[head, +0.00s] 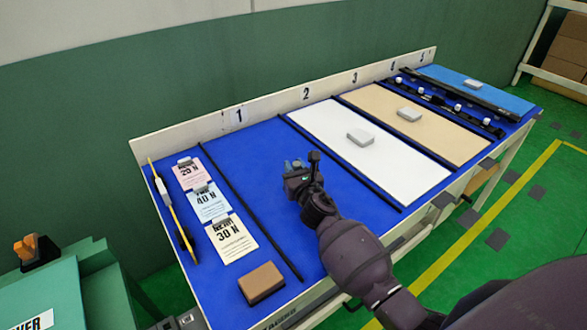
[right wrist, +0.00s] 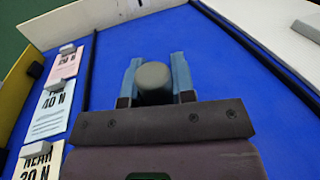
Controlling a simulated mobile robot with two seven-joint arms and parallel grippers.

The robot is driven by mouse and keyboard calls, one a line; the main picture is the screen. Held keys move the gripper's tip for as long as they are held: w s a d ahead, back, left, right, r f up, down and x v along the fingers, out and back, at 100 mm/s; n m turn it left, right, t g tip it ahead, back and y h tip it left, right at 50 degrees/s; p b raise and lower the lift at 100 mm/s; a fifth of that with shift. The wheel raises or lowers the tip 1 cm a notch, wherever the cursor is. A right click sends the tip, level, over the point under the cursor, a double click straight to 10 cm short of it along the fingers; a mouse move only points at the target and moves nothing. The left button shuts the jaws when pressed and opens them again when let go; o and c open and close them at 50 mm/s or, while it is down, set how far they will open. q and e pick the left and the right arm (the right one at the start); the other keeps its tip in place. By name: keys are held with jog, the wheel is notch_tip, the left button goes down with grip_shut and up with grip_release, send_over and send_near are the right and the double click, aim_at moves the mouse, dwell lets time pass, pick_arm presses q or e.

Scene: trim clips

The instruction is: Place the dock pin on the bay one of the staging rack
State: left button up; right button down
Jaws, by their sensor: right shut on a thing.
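The staging rack (head: 145,149) is a long table with a numbered white back rail and black divider strips. Bay one (head: 248,160) is the bare blue strip below the number 1. My right gripper (head: 297,168) is above the right part of this blue strip, near the divider before bay two. In the right wrist view, its blue fingers (right wrist: 154,82) are shut on a dark grey rounded piece, apparently the dock pin (right wrist: 153,84). The pin's lower part is hidden, and I cannot tell its height above the surface. My left gripper is not in view.
A white panel (head: 375,160) and a tan panel (head: 430,130) with grey blocks lie to the right, then black rails (head: 450,103). Bay one's surface looks clear.

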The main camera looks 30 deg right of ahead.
jog(key=shift+f, duration=0.15)
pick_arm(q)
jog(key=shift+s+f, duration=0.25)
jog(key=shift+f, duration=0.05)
pick_arm(e)
jog(key=c, duration=1)
grip_release()
jog(key=shift+o, duration=0.2)
jog(key=shift+r, duration=0.2)
jog(key=shift+s, duration=0.25)
pick_arm(q)
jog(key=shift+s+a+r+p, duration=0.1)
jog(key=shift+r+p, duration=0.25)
jog(key=shift+p, duration=0.05)
pick_arm(e)
jog(key=s, duration=0.3)
jog(key=s+a, duration=0.1)
jog(key=s, duration=0.7)
jog(key=shift+s+a, duration=0.25)
jog(key=shift+f, duration=0.1)
